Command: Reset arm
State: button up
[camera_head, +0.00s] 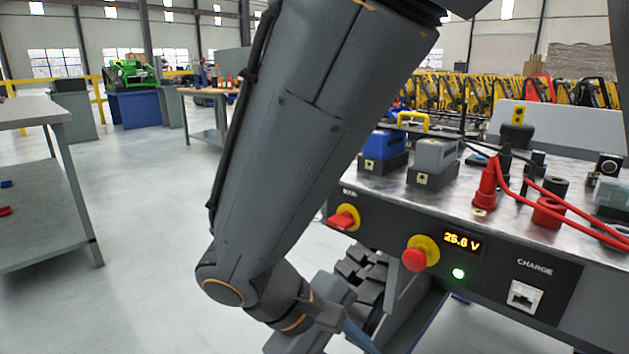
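My arm fills the middle of the view, its dark grey link slanting from the top centre down to a joint at the lower left of centre. Beyond that joint the wrist turns right to boxy grey parts that look like my gripper (325,312), close to the bottom edge. The fingertips cannot be made out, and whether they are open or shut does not show. No held object can be seen. The gripper is in front of and below the left end of a carrier's control panel (465,255).
The carrier's metal top holds a blue battery block (384,146), a grey one (436,155), and red and black plugs with cables. Its panel has a red stop button (414,258), a red switch (343,218) and a lit display (462,243). A workbench (40,110) stands left; floor between is clear.

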jog(key=s+a+m+g+y, duration=0.1)
jog(key=s+a+y, duration=0.3)
jog(key=a+y, duration=0.4)
jog(key=d+r+m+p, duration=0.3)
jog(key=d+r+p, duration=0.7)
jog(key=r+p, duration=0.3)
jog(key=d+r+m+p, duration=0.4)
jog(key=d+r+p, duration=0.6)
jog(key=r+p, duration=0.3)
jog(key=shift+d+r+h+p, duration=0.25)
jog(key=shift+d+h+p, duration=0.1)
jog(key=shift+p, duration=1.5)
jog(key=shift+s, duration=0.1)
